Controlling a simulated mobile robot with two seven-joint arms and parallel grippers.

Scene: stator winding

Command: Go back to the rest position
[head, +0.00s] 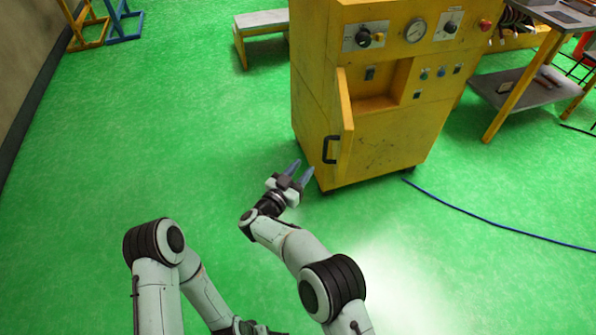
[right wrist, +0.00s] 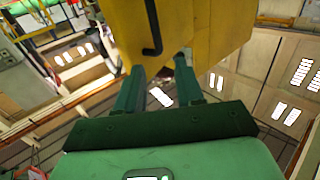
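My right gripper (head: 301,168) is open and empty in the head view, just left of the yellow machine (head: 395,145), near its door. Its two fingers also stand apart in the right wrist view (right wrist: 158,75), with nothing between them. The machine's narrow yellow door (head: 345,125) stands ajar and bears a black handle (head: 329,150). The handle shows in the right wrist view (right wrist: 152,28) too, beyond the fingertips and apart from them. My left arm is bent at the lower left of the head view. Its hand end is at the bottom edge, and its fingers cannot be made out.
A grey-topped bench (head: 262,22) stands behind the machine at left. A table with a lower shelf (head: 530,88) is at right. A blue cable (head: 480,217) lies on the green floor (head: 180,130). The floor left of the machine is clear.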

